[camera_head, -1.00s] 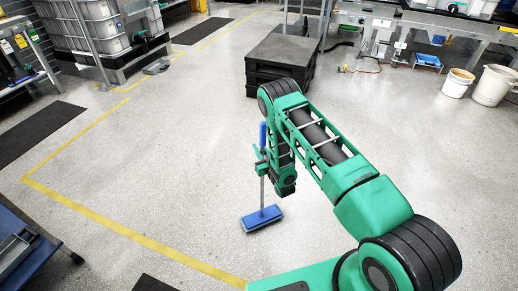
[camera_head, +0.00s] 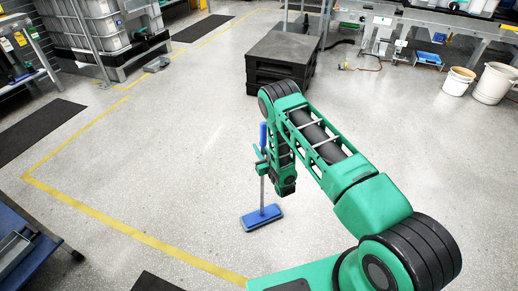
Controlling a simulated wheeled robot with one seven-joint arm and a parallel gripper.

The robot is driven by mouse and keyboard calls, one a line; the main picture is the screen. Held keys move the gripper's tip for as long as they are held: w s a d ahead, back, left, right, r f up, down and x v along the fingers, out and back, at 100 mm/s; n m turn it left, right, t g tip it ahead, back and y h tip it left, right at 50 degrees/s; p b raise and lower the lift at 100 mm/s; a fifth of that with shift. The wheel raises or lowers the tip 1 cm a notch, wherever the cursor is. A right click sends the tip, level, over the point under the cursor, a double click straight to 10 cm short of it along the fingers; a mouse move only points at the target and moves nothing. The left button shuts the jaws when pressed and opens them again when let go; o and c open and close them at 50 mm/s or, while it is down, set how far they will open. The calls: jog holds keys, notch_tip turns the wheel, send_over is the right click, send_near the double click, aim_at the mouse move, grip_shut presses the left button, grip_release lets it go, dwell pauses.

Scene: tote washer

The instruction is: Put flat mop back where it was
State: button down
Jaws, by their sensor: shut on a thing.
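The flat mop (camera_head: 262,217) stands upright in front of me, with a blue flat head low down, a thin grey pole and a blue grip at the top. My gripper (camera_head: 261,163) is shut on the mop's handle, just below the blue grip. The arm partly hides the jaws. I cannot tell whether the mop head touches the floor.
A black pallet stack (camera_head: 284,62) stands behind the arm. Two buckets (camera_head: 458,82) are at the far right. A blue cart (camera_head: 28,248) is at the left edge. Dark mats (camera_head: 38,130) lie at the left. The floor around the mop is clear, with a yellow line (camera_head: 130,235).

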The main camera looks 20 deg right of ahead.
jog(key=shift+w+f, duration=0.1)
jog(key=shift+f, duration=0.15)
dwell(0.6)
jog(key=c, duration=1.6)
grip_release()
jog(key=o, duration=0.4)
jog(key=shift+f, duration=0.15)
jog(key=o, duration=0.8)
jog(key=shift+s, duration=0.2)
jog(key=shift+s+d, duration=0.2)
jog(key=shift+s, duration=1.25)
jog(key=shift+s+d, duration=0.25)
jog(key=shift+s, duration=1.2)
jog(key=shift+s+d, duration=0.2)
jog(key=shift+s, duration=1.25)
